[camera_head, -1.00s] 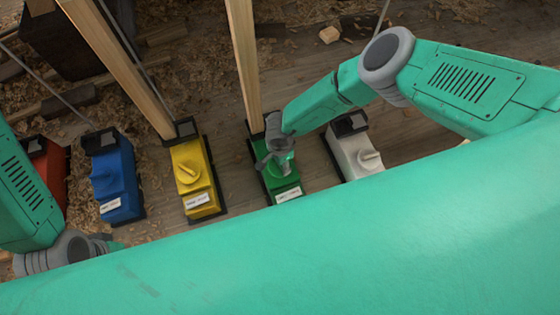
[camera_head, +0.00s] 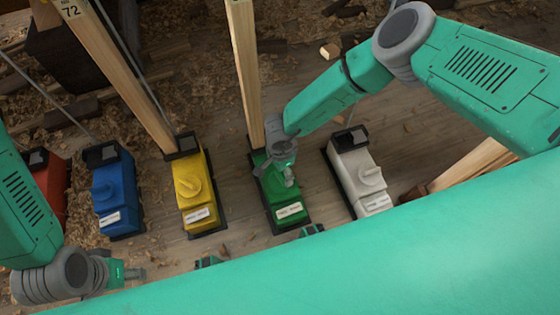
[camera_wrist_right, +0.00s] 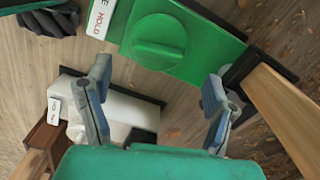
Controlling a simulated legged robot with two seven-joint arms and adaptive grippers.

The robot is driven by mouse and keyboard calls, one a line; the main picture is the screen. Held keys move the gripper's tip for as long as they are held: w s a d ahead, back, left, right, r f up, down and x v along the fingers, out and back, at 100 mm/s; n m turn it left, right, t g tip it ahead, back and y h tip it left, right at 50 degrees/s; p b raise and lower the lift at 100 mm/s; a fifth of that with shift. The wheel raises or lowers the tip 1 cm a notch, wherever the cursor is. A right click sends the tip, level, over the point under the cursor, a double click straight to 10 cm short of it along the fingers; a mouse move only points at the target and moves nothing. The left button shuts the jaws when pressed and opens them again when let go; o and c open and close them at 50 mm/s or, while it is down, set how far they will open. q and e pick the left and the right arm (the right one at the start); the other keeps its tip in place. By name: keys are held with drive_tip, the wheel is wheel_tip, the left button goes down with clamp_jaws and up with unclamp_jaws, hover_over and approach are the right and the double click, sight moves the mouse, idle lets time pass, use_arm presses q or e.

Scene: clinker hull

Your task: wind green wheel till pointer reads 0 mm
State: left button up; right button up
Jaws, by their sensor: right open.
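The green box (camera_head: 283,200) stands on the plank floor with a white label on its near end. Its round green wheel (camera_wrist_right: 160,42), with a raised bar across it, shows in the right wrist view. My right gripper (camera_head: 288,180) is over this box and hides the wheel in the head view. In the right wrist view my right gripper (camera_wrist_right: 157,76) is open, its two fingers spread apart with nothing between them, the wheel just beyond. No pointer or scale can be read. My left gripper (camera_head: 138,273) is at the lower left, away from the green box; its jaws are too small to judge.
A yellow box (camera_head: 197,197), blue box (camera_head: 113,190) and red box (camera_head: 48,185) stand left of the green one, a white box (camera_head: 356,175) right. Wooden posts (camera_head: 247,75) rise behind the yellow and green boxes. Shavings litter the floor.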

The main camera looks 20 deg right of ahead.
sight(281, 179)
wheel_tip(281, 179, up, 6)
drive_tip(key=shift+f, duration=0.15)
idle(0.3)
drive_tip(key=s+d+r+n, duration=0.6)
drive_tip(key=s+d+n, duration=0.2)
drive_tip(key=s, duration=0.3)
drive_tip(key=s+d+r+n, duration=0.5)
drive_tip(key=s+d+n, duration=0.25)
drive_tip(key=s, duration=0.35)
wheel_tip(281, 179, up, 18)
drive_tip(key=p, duration=1.8)
drive_tip(key=shift+d+t, duration=0.2)
drive_tip(key=shift+t, duration=0.1)
drive_tip(key=shift+w, duration=0.2)
